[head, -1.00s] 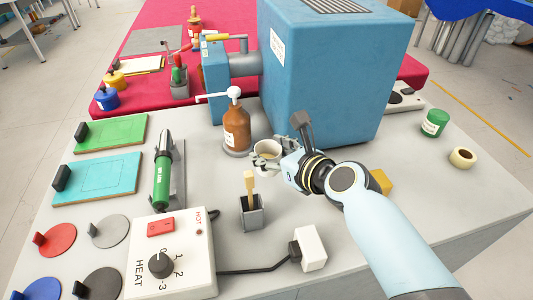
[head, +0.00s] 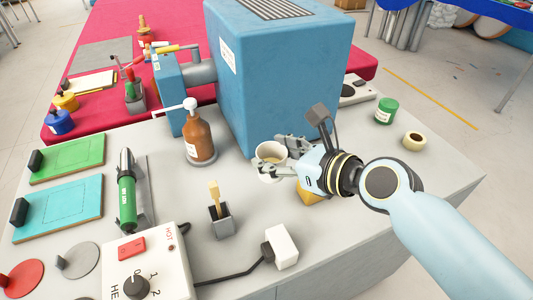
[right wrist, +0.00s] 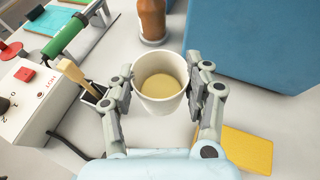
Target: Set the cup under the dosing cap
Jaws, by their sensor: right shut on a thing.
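A white cup (head: 268,153) with a tan content is held between the fingers of my right gripper (head: 279,155). In the right wrist view, the fingers (right wrist: 160,88) press on both sides of the cup (right wrist: 158,103), its mouth facing the camera. I cannot tell whether the cup touches the table. The white dosing cap (head: 189,103) tops a brown bottle (head: 200,143), its spout pointing left. The cup is right of the bottle, apart from it and not under the spout. The bottle's lower part also shows in the right wrist view (right wrist: 152,20). My left gripper is not in view.
A big blue box-shaped machine (head: 270,90) stands right behind the cup. A yellow block (head: 309,192) lies below my right gripper. A brush in a grey holder (head: 222,222), a green-handled tool (head: 127,204) and a heater box (head: 145,265) stand at front left.

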